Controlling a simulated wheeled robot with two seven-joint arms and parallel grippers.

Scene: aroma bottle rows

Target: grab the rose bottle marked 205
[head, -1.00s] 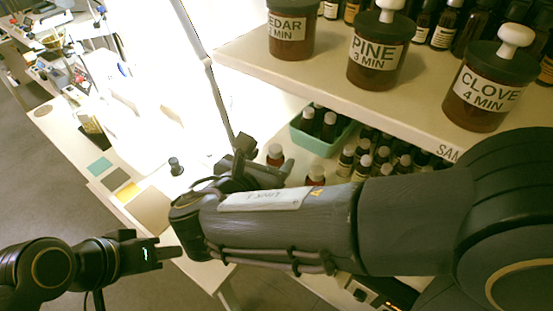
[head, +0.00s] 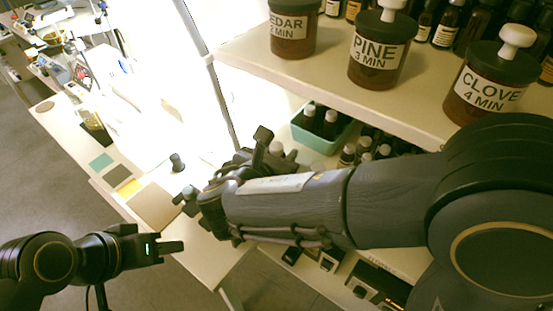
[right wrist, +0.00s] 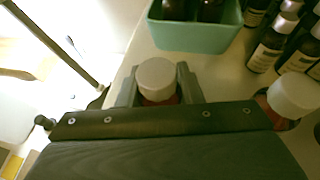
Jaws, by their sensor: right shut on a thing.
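My right gripper (right wrist: 157,88) is shut on a small reddish bottle (right wrist: 158,99) with a pale cap, one finger on each side of it. Its label is hidden, so I cannot read a number. In the head view my right gripper (head: 268,152) is at the lower shelf, and the pale cap shows beside its fingers. A second bottle (right wrist: 293,97) with a pale cap stands just right of the gripper in the right wrist view, its label also hidden. My left gripper (head: 172,248) is away at the lower left, with no bottle; its finger gap is unclear.
A green bin (head: 318,141) with dark bottles stands just behind the held bottle. Several white-capped bottles (right wrist: 268,48) crowd to the right. The upper shelf (head: 330,77) with labelled jars overhangs this area. A dark-capped bottle (head: 177,162) stands on the left table.

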